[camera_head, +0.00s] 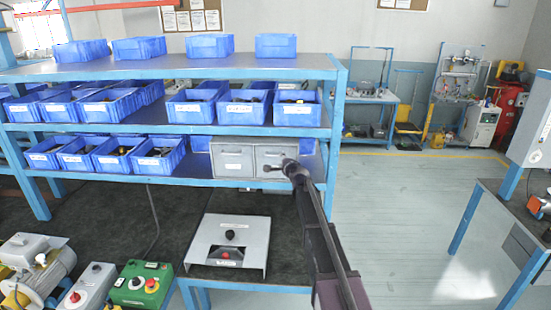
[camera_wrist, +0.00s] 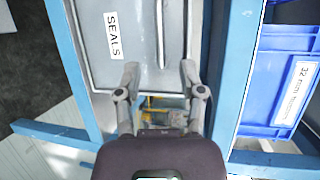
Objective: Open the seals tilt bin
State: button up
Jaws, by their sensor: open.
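A grey tilt-bin unit stands at the right end of the lower shelf, with a left bin (camera_head: 233,161) and a right bin (camera_head: 266,156). The wrist view shows the seals bin (camera_wrist: 105,55) turned sideways, its front carrying a white "SEALS" label. A narrow ridge, perhaps its pull lip, runs along the front. It appears shut. My gripper (camera_wrist: 160,75) is open and empty, its fingertips apart close to the bin's end and roughly in line with the ridge. In the head view my gripper (camera_head: 280,167) overlaps the right bin; contact cannot be told.
Blue shelf edges (camera_wrist: 235,70) border the bin on both sides. A blue labelled bin (camera_wrist: 285,85) is close by on the shelf above. A blue post (camera_head: 335,130) stands right of the unit. A grey panel stand (camera_head: 230,235) is below. Floor (camera_head: 400,210) at right is clear.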

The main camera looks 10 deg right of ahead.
aim_at(275, 155)
jog(key=b+x, duration=0.1)
jog(key=x, duration=0.7)
grip_shut()
jog(key=shift+s, duration=0.1)
